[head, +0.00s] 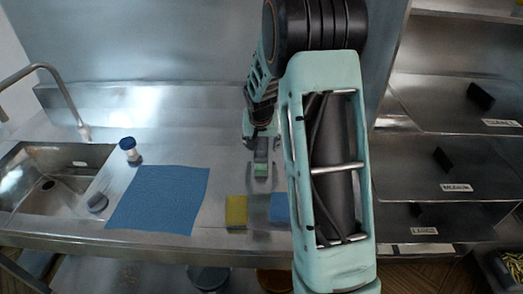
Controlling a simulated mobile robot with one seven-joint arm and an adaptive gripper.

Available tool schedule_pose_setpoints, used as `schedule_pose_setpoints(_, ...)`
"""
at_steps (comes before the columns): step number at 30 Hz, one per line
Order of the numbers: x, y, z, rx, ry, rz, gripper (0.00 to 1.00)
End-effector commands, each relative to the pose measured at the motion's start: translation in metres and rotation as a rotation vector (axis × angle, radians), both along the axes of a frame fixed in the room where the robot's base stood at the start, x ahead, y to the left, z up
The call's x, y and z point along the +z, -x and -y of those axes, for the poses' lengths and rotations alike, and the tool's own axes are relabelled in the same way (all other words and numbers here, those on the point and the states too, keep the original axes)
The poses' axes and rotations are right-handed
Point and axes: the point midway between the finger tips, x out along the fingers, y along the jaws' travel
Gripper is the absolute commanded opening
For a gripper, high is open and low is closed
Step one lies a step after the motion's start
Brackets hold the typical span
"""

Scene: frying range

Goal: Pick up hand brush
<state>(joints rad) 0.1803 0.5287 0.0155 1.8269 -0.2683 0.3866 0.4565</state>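A small narrow object (261,168), grey with a pale green end, shows on the steel counter directly below my gripper; it looks like the hand brush, but it is too small to be sure. My gripper (262,146) points down at its far end, with dark fingers that seem to lie on either side of it. I cannot tell whether the fingers touch it or how far apart they are. Part of the object is hidden behind the gripper.
A blue cloth (158,200), yellow sponge (236,212) and blue item (280,208) lie along the counter's front. A blue-lidded jar (129,149) and a dark round item (97,203) stand near the sink (22,190). Labelled shelves (460,170) stand right.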

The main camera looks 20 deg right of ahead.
Motion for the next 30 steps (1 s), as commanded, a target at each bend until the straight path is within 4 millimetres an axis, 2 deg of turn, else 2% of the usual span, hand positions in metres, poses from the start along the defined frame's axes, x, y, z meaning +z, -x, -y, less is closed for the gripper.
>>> schedule_pose_setpoints(1,0.000,0.000,0.000,0.000,0.000,0.000,0.47)
schedule_pose_setpoints(12,0.000,0.000,0.000,0.000,0.000,0.000,0.07)
schedule_pose_setpoints(13,0.001,0.000,0.000,0.000,0.000,0.001,0.07)
schedule_pose_setpoints(14,0.001,0.000,0.000,0.000,0.000,0.001,0.03)
schedule_pose_setpoints(23,0.006,-0.001,0.000,0.000,0.000,0.003,0.03)
schedule_pose_setpoints(30,0.036,0.002,0.000,-0.001,0.000,0.004,0.03)
